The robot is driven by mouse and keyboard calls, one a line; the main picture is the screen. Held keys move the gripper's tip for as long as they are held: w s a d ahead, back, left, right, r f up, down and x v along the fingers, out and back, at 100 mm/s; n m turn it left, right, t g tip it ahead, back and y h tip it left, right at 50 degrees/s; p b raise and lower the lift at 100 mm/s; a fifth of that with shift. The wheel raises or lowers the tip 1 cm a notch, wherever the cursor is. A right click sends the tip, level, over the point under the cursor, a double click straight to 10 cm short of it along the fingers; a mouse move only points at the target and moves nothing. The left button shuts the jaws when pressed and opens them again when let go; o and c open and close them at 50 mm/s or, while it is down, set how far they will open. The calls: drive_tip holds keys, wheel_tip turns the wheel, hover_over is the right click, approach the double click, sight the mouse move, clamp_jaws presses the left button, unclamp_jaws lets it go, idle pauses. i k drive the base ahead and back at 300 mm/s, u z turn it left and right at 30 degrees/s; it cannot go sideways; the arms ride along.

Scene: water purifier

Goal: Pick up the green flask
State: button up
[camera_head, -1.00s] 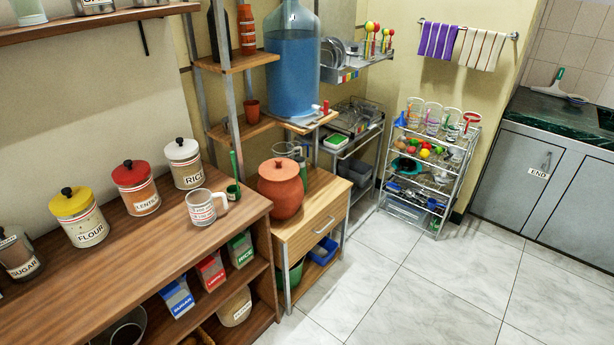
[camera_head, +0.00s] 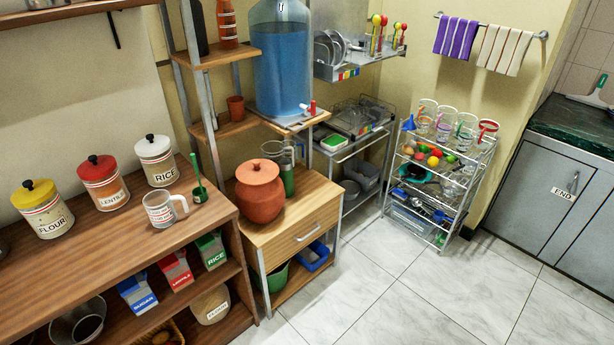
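A green upright object (camera_head: 288,180), which may be the green flask, stands on the small wooden cabinet behind the clay pot (camera_head: 260,190). Only part of it shows; the pot covers its left side and a clear jug (camera_head: 286,152) overlaps it or stands close by. I cannot tell its full shape. My gripper and arm are not in view.
A blue water dispenser (camera_head: 281,65) stands above the cabinet. A wire trolley (camera_head: 440,190) stands at right. The tiled floor (camera_head: 420,290) in front is clear.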

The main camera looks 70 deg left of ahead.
sight(286, 171)
drive_tip(key=u, duration=0.05)
drive_tip(key=i, duration=0.85)
drive_tip(key=u, duration=4.5)
drive_tip(key=i, duration=0.1)
drive_tip(key=z, duration=2.8)
drive_tip(key=k, duration=0.25)
drive_tip(key=u, duration=2)
